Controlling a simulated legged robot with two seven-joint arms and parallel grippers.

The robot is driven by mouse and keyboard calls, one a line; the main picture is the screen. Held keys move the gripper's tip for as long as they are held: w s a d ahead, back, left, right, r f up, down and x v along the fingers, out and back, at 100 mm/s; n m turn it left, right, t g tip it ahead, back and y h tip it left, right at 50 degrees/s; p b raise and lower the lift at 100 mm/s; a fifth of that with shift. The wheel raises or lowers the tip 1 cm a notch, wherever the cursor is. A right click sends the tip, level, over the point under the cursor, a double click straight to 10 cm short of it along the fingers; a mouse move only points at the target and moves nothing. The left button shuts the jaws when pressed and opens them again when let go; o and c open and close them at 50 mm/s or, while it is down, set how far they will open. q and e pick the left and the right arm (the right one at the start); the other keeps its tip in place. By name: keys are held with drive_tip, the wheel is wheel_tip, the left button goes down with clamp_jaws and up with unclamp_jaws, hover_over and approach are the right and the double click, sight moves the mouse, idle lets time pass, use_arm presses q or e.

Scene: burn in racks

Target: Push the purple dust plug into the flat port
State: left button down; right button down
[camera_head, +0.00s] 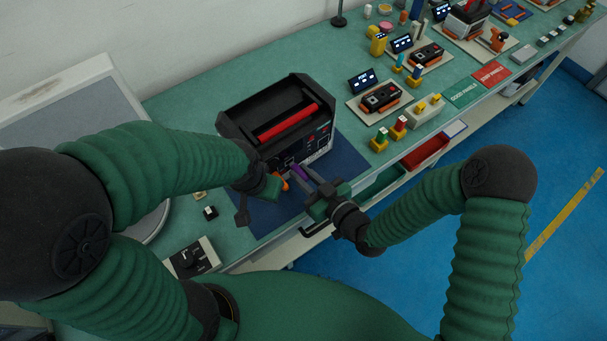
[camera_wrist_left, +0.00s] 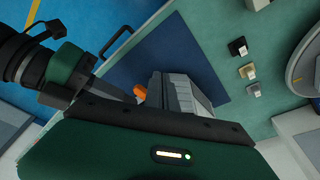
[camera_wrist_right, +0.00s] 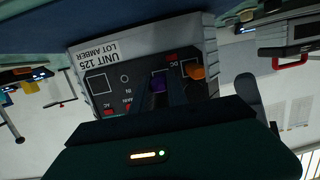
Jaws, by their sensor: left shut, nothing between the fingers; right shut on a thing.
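The purple dust plug (camera_head: 299,172) is between the fingertips of my right gripper (camera_head: 309,181). In the right wrist view the plug (camera_wrist_right: 158,84) is in front of an outlined spot on the front panel (camera_wrist_right: 125,84) of a black unit (camera_head: 284,105). Whether it touches or enters the port behind it cannot be told; the flat port is not clearly visible. An orange plug (camera_wrist_right: 194,71) is at the panel by the DC mark, to the right of the purple one. My left gripper (camera_head: 273,187) is shut and empty beside the orange plug; its fingertips are mostly hidden.
The unit, with a red handle (camera_head: 288,122), stands on a dark blue mat (camera_head: 350,150) on the green bench. Small blocks (camera_head: 210,212) lie left of the mat. Small panels, plugs and a red bin (camera_head: 426,152) are to the right. A bench-edge handle (camera_head: 315,231) is below my right gripper.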

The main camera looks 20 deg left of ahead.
drive_tip(key=shift+w+a, duration=0.4)
drive_tip(key=shift+a, duration=0.25)
drive_tip(key=c, duration=1.2)
unclamp_jaws()
